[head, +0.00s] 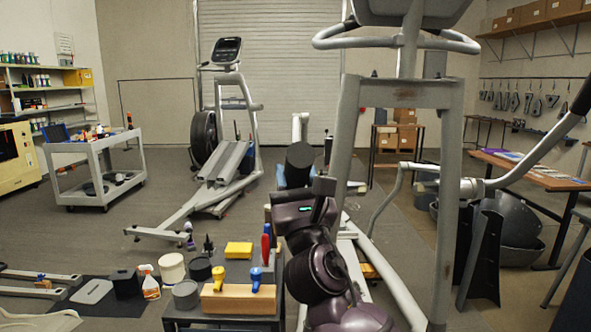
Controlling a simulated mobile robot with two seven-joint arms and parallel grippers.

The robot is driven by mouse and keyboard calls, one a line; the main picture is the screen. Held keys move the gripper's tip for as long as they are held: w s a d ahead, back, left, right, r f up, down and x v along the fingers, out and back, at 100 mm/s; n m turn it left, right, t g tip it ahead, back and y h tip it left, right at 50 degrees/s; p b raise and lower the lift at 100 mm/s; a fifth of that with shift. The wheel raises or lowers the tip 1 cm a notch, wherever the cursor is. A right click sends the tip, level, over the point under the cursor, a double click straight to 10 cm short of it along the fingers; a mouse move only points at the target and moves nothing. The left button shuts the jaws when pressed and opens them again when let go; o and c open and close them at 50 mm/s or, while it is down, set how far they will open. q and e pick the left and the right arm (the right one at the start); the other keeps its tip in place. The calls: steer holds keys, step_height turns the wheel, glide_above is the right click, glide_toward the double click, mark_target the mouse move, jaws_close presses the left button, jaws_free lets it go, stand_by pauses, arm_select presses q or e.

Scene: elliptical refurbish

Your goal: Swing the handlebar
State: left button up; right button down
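The large grey elliptical frame (448,200) stands close in front of me, to the right of centre. A long grey moving handlebar (530,158) with a black grip runs from the right edge down to a joint beside the upright, and a bent grey rod (392,192) continues on the other side. The fixed curved handles (455,42) and the underside of the console (415,10) are at the top. One dark purple arm of mine rises at bottom centre, apart from that handlebar in the picture. I cannot make out fingertips of either gripper.
A dark bench (200,318) at lower centre holds a wooden block (238,300), tools and tins. A second elliptical (231,120) stands behind it. A grey cart (92,168) is at left. A wooden workbench (530,172) stands right. Floor is clear at mid-left.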

arm_select(q)
step_height(320, 180, down, 8)
steer(key=g+b, duration=0.1)
steer(key=b, duration=0.8)
steer(key=shift+s+f+m+b, duration=0.2)
steer(key=shift+f+m+b, duration=0.05)
steer(key=shift+m+b, duration=0.1)
arm_select(e)
steer(key=s+f+n+t+y, duration=0.1)
steer(key=s+f, duration=0.2)
steer(key=f, duration=0.8)
steer(key=shift+a+f+t, duration=0.15)
steer(key=shift+f+t, duration=0.2)
steer(key=shift+t, duration=0.05)
arm_select(q)
steer(key=shift+d+r, duration=0.1)
steer(key=shift+r, duration=0.05)
arm_select(e)
steer(key=shift+s+r, duration=0.1)
steer(key=c, duration=1)
jaws_free()
steer(key=o, duration=0.3)
steer(key=shift+r, duration=0.15)
steer(key=shift+s+r, duration=0.1)
steer(key=shift+r, duration=0.05)
arm_select(q)
steer(key=shift+s, duration=0.1)
